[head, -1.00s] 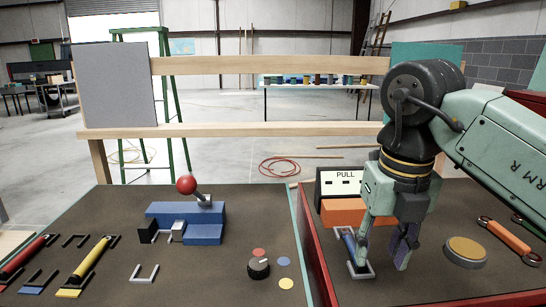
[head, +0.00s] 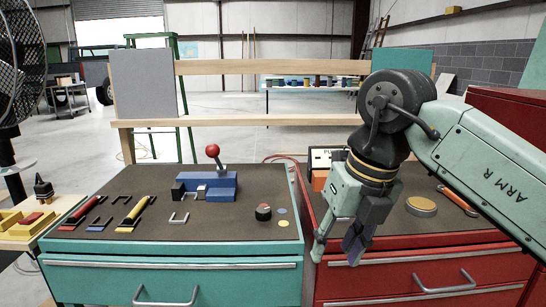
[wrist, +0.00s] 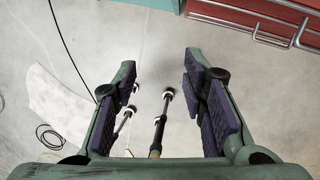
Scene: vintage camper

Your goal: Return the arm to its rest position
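My gripper (head: 337,248) hangs in front of the red cabinet (head: 430,260) in the head view, pointing down and a little forward of the cabinet's top edge. In the wrist view my gripper (wrist: 165,105) is open, its two purple-padded fingers wide apart. My arm (head: 470,160) comes in from the right, bent at the dark joint above the gripper.
A teal cabinet (head: 180,280) stands left of the red one. On its top are a blue block with a red-knobbed lever (head: 212,151), several handles and a dial (head: 263,212). A yellow round button (head: 421,206) sits on the red cabinet's top. Concrete floor (wrist: 150,50) lies below.

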